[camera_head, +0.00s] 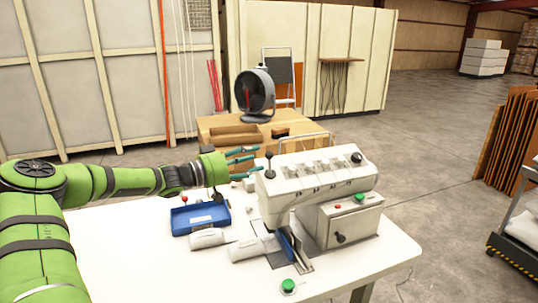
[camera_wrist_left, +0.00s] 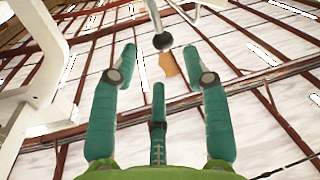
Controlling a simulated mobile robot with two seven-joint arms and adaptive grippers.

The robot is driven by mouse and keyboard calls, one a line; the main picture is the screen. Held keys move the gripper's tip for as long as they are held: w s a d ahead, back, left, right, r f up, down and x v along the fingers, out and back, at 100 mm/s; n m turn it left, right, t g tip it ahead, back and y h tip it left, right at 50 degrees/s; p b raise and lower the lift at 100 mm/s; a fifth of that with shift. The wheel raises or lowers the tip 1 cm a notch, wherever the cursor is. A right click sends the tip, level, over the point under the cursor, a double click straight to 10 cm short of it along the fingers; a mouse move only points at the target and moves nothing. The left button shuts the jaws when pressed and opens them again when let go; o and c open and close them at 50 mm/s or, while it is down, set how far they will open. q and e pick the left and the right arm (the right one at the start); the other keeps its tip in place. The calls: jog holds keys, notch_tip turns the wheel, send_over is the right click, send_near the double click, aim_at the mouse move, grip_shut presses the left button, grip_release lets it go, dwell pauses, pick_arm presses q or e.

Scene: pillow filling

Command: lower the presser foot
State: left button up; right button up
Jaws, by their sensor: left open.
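The white sewing machine (camera_head: 316,182) stands on the white table. A lever with a black ball knob (camera_head: 269,157) rises at its left end. My left gripper (camera_head: 258,163) is open and empty just left of that knob, its teal fingers pointing toward the machine. In the left wrist view, the black knob (camera_wrist_left: 162,41) on its thin rod shows between and beyond the spread fingertips (camera_wrist_left: 159,52); no contact is visible. A blue part (camera_head: 286,245) sits under the machine's head; the presser foot itself is too small to make out. My right gripper is not in view.
A blue tray (camera_head: 201,220) and white rolled pieces (camera_head: 208,238) lie left of the machine. A green button (camera_head: 288,287) is at the table's front edge. A control box (camera_head: 342,220) with buttons adjoins the machine. Behind, a fan (camera_head: 255,90) stands on a wooden bench.

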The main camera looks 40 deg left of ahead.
aim_at(267, 156)
pick_arm(q)
jog(key=shift+w+d+f, duration=0.1)
jog(key=shift+w+f, duration=0.15)
jog(key=shift+w, duration=0.05)
jog(key=shift+w+f+b, duration=0.1)
jog(key=shift+w+b, duration=0.2)
jog(key=shift+w, duration=0.05)
jog(key=shift+b+x, duration=1.1)
jog(key=shift+w+f, duration=0.1)
jog(key=shift+w, duration=0.55)
jog(key=shift+w+d+b, duration=0.1)
jog(key=shift+w+b, duration=0.3)
jog(key=shift+w, duration=0.1)
jog(key=shift+w+d+r, duration=0.15)
jog(key=shift+w+r, duration=0.1)
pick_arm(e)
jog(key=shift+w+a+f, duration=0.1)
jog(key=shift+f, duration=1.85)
